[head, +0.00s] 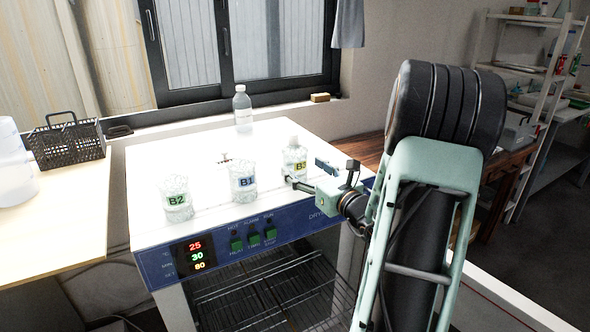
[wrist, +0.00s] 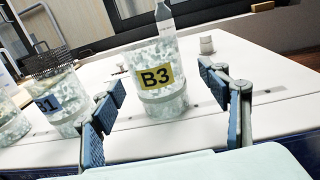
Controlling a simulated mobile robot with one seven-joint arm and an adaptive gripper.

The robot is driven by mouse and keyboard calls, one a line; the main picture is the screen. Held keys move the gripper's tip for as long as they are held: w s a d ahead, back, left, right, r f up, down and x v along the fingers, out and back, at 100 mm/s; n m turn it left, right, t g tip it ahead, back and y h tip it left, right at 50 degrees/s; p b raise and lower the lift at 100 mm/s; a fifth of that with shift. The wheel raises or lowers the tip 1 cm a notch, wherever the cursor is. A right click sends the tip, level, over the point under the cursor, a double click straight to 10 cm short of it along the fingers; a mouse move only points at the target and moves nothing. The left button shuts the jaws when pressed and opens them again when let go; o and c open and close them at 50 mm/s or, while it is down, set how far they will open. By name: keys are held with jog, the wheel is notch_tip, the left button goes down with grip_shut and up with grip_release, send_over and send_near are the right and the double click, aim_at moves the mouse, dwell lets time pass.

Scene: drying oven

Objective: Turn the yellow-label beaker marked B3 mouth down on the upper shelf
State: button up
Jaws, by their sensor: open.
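The yellow-label beaker marked B3 (head: 295,160) stands upright on the white top of the drying oven (head: 208,222), near its right side. In the wrist view the B3 beaker (wrist: 157,82) stands ahead, between the two blue-padded fingers. My gripper (head: 306,173) is open beside the beaker; it also shows in the wrist view (wrist: 165,108) with its fingers spread and nothing held. I cannot tell whether a finger touches the glass. Wire shelves (head: 262,290) show inside the oven below the control panel; which one is the upper shelf's full extent is partly hidden.
The blue-label beaker B1 (head: 243,183) stands left of B3, close to my left finger in the wrist view. The green-label beaker B2 (head: 177,200) is farther left. A clear bottle (head: 242,108) stands at the back. A black basket (head: 68,143) sits on the left table.

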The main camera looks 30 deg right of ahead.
jog(key=w, duration=0.4)
jog(key=shift+w+a+f, duration=0.15)
jog(key=shift+w+a, duration=0.05)
jog(key=shift+c, duration=0.4)
jog(key=c, duration=1.2)
